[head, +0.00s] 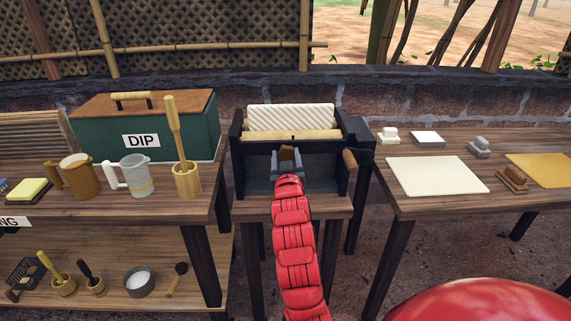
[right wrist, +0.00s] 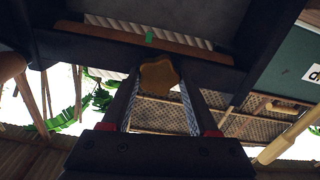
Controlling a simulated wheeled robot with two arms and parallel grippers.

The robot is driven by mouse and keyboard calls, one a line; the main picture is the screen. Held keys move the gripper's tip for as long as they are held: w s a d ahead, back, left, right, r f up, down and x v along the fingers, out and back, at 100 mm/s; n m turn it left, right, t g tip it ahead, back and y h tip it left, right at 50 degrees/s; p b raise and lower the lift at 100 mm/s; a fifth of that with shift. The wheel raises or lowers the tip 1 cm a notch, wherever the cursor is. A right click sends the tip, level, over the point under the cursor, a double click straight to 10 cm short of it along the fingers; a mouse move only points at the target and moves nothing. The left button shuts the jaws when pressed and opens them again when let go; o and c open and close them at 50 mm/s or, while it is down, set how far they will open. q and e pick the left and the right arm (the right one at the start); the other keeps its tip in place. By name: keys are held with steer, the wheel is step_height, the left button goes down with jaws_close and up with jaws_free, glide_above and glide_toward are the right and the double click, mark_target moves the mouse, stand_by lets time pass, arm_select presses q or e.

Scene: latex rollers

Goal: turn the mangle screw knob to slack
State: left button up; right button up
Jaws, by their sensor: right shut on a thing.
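The mangle (head: 240,170) is a dark frame on a small wooden stand, with a ribbed white roller (head: 290,117) behind a plain tan roller (head: 290,135). My right gripper (head: 287,158) is at the front of the mangle, at the end of the red arm. It is shut on the brown lobed screw knob (right wrist: 159,75), which sits between its fingertips in the right wrist view. In the head view the knob (head: 290,153) is partly hidden by the gripper. My left gripper is not in view.
A wooden crank handle (head: 350,160) sticks out at the mangle's right side. On the left table are a green DIP box (head: 185,143), jugs and a wooden mortar (head: 187,182). The right table holds a cream sheet (head: 437,176) and several small blocks.

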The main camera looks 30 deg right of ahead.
steer(key=shift+f+m+b, duration=0.15)
steer(key=shift+m+b, duration=0.2)
steer(key=shift+m, duration=0.25)
steer(key=o, duration=1.4)
steer(key=shift+c, duration=0.2)
steer(key=shift+s, duration=0.1)
